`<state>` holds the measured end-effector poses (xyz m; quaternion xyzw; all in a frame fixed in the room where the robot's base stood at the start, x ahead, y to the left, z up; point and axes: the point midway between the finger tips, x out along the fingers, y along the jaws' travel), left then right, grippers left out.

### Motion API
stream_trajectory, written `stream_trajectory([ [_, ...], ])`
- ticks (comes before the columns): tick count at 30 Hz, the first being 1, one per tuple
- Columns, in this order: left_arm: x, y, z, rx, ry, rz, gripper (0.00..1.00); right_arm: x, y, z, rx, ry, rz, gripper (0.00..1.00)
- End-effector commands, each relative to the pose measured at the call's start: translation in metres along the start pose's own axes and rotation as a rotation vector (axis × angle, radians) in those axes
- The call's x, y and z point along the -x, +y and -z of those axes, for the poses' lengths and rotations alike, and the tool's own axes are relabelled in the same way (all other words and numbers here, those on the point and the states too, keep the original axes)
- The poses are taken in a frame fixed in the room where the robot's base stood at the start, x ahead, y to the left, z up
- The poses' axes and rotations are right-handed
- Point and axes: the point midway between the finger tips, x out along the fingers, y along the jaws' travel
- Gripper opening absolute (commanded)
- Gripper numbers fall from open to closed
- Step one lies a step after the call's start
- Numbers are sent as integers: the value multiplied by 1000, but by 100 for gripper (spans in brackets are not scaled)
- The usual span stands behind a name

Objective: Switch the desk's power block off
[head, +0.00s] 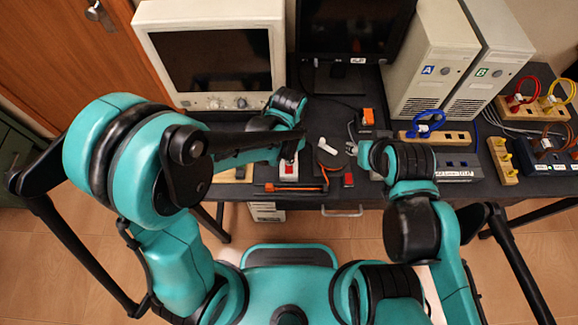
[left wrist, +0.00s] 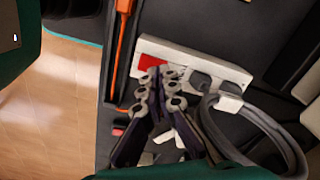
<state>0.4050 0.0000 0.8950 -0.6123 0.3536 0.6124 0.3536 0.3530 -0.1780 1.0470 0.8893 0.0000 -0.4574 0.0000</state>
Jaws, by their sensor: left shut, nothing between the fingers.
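The power block (left wrist: 222,67) is a white strip with a red switch (left wrist: 151,62) at its left end and grey sockets or plugs along it in the left wrist view. In the head view its white end (head: 289,178) lies at the desk's front, partly hidden by my left arm. My left gripper (left wrist: 162,84) is shut and empty, its fingertips right beside the red switch; I cannot tell whether they touch. In the head view the left gripper (head: 290,152) is over the block. My right gripper (head: 352,140) is small and partly hidden near the desk's middle; its jaws are unclear.
A grey cable (left wrist: 285,135) loops beside the block. An orange-handled tool (head: 297,187) lies at the desk's front edge. A monitor (head: 217,60) and two computer towers (head: 430,60) stand behind. Wooden cable blocks (head: 503,160) sit at the right.

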Motion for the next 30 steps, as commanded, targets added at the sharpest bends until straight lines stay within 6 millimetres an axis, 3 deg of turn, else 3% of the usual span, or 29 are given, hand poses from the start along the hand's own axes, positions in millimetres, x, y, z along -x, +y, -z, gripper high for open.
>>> stream_trajectory([
  [30,-16,0,0,0,0,0,0,-12,0,-8,0,0,0,40],
])
